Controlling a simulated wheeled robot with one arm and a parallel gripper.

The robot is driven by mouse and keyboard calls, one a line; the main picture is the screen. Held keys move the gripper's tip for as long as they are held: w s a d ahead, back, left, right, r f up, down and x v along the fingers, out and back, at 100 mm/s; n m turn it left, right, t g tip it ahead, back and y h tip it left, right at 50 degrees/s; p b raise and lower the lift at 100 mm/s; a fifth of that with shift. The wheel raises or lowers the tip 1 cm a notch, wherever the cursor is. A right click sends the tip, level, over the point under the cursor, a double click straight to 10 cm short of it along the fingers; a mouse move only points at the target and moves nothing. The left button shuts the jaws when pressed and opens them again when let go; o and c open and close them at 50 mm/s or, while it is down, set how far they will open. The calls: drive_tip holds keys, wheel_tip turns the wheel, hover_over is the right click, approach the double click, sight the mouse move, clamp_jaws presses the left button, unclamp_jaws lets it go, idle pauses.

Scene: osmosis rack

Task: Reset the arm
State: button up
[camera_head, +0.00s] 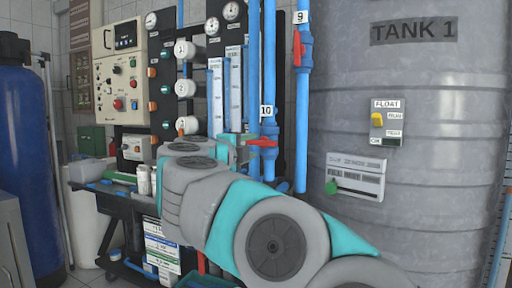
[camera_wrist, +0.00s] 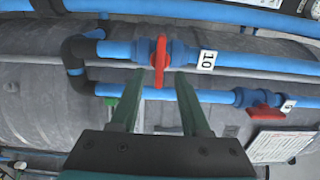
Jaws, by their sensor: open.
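My gripper (camera_wrist: 152,100) is open in the wrist view, its two green fingers pointing at the blue pipe of valve 10. The red handle (camera_wrist: 160,62) of valve 10 shows between and just beyond the fingertips; I cannot tell whether they touch it. In the head view my grey and teal arm (camera_head: 225,205) reaches from the lower right toward the rack, and the gripper end is mostly hidden behind it. The red handle of valve 10 shows there too (camera_head: 262,142), right of the arm's far end.
Valve 9 has a red handle (camera_head: 297,48) on the pipe further right. The grey tank (camera_head: 415,220) fills the right side. A panel with gauges and knobs (camera_head: 122,75) stands at the left, above a black cart (camera_head: 110,205). A blue cylinder (camera_head: 28,170) is at the far left.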

drive_tip(key=v, duration=0.3)
drive_tip(key=shift+s, duration=0.15)
